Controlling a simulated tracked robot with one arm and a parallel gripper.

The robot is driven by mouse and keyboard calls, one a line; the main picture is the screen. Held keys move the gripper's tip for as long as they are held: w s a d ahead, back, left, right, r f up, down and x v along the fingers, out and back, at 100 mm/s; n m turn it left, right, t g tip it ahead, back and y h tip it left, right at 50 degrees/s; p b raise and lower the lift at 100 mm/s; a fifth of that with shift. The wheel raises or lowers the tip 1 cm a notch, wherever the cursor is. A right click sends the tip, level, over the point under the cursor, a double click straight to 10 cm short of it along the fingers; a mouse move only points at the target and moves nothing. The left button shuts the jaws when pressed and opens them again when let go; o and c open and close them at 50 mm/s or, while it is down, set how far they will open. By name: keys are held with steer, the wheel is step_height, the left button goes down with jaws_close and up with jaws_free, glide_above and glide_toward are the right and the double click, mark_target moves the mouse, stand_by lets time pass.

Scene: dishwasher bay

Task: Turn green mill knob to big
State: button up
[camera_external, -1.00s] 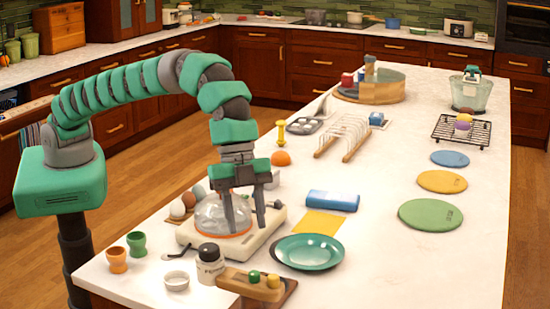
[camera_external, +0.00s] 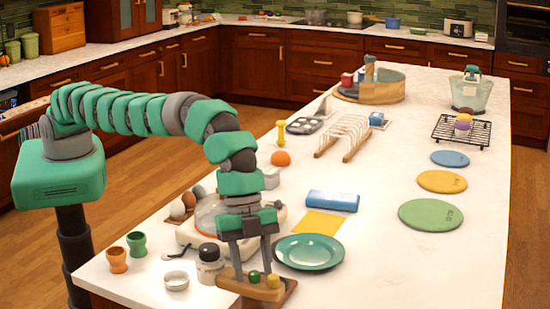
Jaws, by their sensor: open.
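The green knob (camera_external: 254,276) stands on a light wooden block (camera_external: 240,287) at the front of the counter. A yellow knob (camera_external: 273,281) stands just right of it on the same block. My gripper (camera_external: 253,272) is open and points down at the block, with one finger left of the green knob and the other on its right, near the yellow knob. I cannot tell whether either finger touches a knob. Any size marks by the knob are too small to read.
A dark-capped jar (camera_external: 210,268) stands close left of the block. A teal plate (camera_external: 309,252) lies to the right. A white appliance with a clear dome (camera_external: 208,215) is behind, partly hidden by my arm. The right side of the counter has free room.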

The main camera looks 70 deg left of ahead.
jaws_close()
steer(key=shift+n+b, duration=0.45)
steer(key=shift+n, duration=0.15)
steer(key=shift+n+t+b, duration=0.45)
steer(key=shift+n+t, duration=0.15)
steer(key=shift+n, duration=0.3)
steer(key=n, duration=0.1)
steer(key=n+t, duration=0.1)
steer(key=n, duration=0.1)
steer(key=shift+s+d+n+y, duration=0.1)
steer(key=shift+s+n+y, duration=0.1)
steer(key=shift+n+y, duration=0.15)
steer(key=shift+r+n+t+p, duration=0.15)
steer(key=shift+n+t+p, duration=0.3)
steer(key=shift+n, duration=0.3)
steer(key=shift+n+y+p, duration=0.45)
steer(key=shift+n+p, duration=0.35)
steer(key=shift+p, duration=0.4)
steer(key=shift+d+n+t+p, duration=0.1)
steer(key=shift+n+t+p, duration=0.25)
steer(key=shift+n+p, duration=0.45)
